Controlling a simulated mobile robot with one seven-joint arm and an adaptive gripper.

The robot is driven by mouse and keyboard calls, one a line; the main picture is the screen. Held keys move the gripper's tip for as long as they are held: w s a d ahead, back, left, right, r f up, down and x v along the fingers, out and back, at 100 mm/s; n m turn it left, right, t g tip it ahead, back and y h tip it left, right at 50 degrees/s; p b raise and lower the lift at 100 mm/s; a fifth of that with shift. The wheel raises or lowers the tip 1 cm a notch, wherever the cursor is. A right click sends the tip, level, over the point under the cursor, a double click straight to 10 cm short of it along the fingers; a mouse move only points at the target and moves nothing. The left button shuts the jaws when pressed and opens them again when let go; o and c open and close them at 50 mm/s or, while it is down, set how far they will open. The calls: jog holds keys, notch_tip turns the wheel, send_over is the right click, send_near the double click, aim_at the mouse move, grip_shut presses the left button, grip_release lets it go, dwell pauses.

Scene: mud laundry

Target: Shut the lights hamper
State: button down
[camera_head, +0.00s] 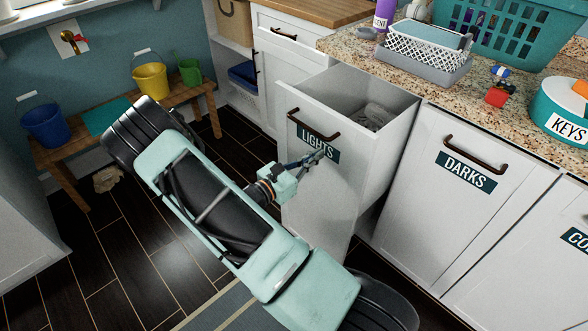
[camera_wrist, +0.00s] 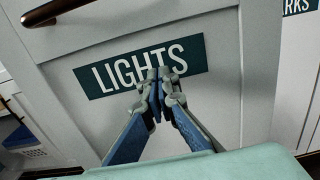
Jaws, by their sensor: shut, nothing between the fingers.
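The lights hamper (camera_head: 318,196) is a white pull-out front with a dark "LIGHTS" label and a bronze handle (camera_head: 312,124). It stands pulled out from the counter, with some grey cloth (camera_head: 376,114) showing inside. My gripper (camera_head: 324,153) is at the label on its front face. In the wrist view the gripper (camera_wrist: 157,82) is shut and empty, its fingertips over the lower middle of the "LIGHTS" label (camera_wrist: 112,74). I cannot tell for sure whether the tips touch the front. The handle (camera_wrist: 52,10) is above and left of the tips.
The darks hamper (camera_head: 440,215) to the right is closed. The granite counter (camera_head: 425,85) above holds a white basket, a teal basket and a round keys tin. A wooden bench (camera_head: 65,158) with buckets stands at the left. Dark floor (camera_head: 110,240) is open left of my arm.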

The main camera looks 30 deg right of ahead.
jog(key=b+x, duration=0.1)
jog(key=x, duration=1.9)
jog(key=shift+f, duration=0.15)
jog(key=shift+w+d, duration=0.25)
jog(key=shift+d, duration=0.45)
jog(key=shift+r, duration=0.2)
jog(key=shift+a, duration=0.45)
jog(key=p+v, duration=0.2)
jog(key=v, duration=1.1)
jog(key=shift+s+a+f, duration=0.1)
jog(key=shift+s+a, duration=0.05)
jog(key=shift+s, duration=0.05)
